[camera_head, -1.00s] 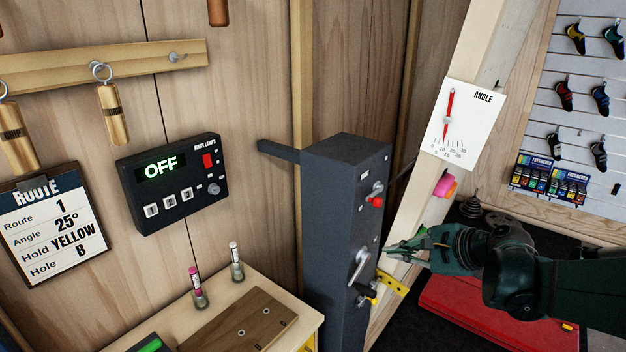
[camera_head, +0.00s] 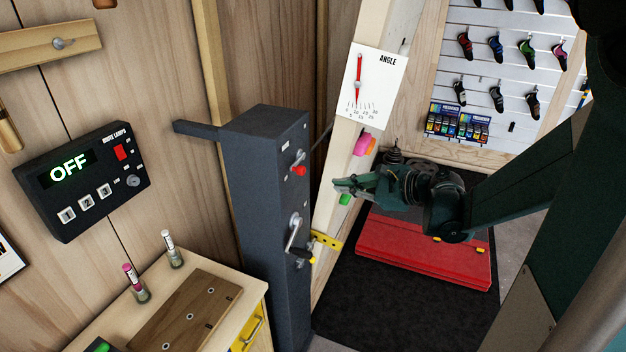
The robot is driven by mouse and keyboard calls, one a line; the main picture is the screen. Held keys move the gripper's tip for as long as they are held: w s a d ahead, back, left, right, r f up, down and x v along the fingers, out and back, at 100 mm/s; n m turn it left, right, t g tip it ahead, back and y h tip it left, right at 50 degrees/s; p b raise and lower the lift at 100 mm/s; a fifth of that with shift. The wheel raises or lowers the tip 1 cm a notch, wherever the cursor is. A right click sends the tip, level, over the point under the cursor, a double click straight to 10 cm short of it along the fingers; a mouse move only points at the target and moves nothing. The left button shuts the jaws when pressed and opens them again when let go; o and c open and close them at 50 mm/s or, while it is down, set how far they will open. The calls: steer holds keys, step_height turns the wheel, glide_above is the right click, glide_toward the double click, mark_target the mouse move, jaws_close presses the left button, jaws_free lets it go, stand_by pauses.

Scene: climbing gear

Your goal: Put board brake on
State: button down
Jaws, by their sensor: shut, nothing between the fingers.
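The dark grey control post (camera_head: 262,190) stands in the middle of the head view. On its right face are a small lever with a red knob (camera_head: 299,170) near the top and a silver crank handle (camera_head: 293,232) with a dark grip lower down. I cannot read the labels, so I cannot tell which control is the brake. My gripper (camera_head: 337,186) is shut and empty, to the right of the post and in front of the pale wooden beam. It appears apart from both controls, at a height between them.
A white angle gauge (camera_head: 375,89) with a red pointer is on the beam (camera_head: 327,220). A yellow bracket (camera_head: 327,240) sticks out beside the crank. A red pad (camera_head: 423,250) lies on the dark mat. The bench (camera_head: 250,290) stands left of the post.

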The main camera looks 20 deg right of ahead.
steer(key=shift+w+a, duration=0.1)
steer(key=shift+w, duration=0.05)
steer(key=x, duration=1)
steer(key=shift+s+a+r+p, duration=0.2)
steer(key=shift+s+a+r, duration=0.05)
steer(key=shift+r, duration=0.35)
steer(key=shift+s+a+r+p, duration=0.2)
steer(key=shift+a+r, duration=0.05)
steer(key=shift+r, duration=0.35)
steer(key=shift+s+a+r+p, duration=0.2)
steer(key=shift+s+a+r, duration=0.05)
steer(key=shift+r, duration=0.35)
steer(key=shift+r, duration=0.1)
steer(key=w+d+r+m+g+y+b, duration=0.2)
steer(key=w+d+r+m+g+y, duration=0.1)
steer(key=r+m, duration=0.5)
steer(key=shift+r+g+y+b, duration=0.3)
steer(key=shift+r+g+y, duration=0.5)
steer(key=shift+r, duration=0.4)
steer(key=shift+w+r, duration=0.1)
stand_by(0.3)
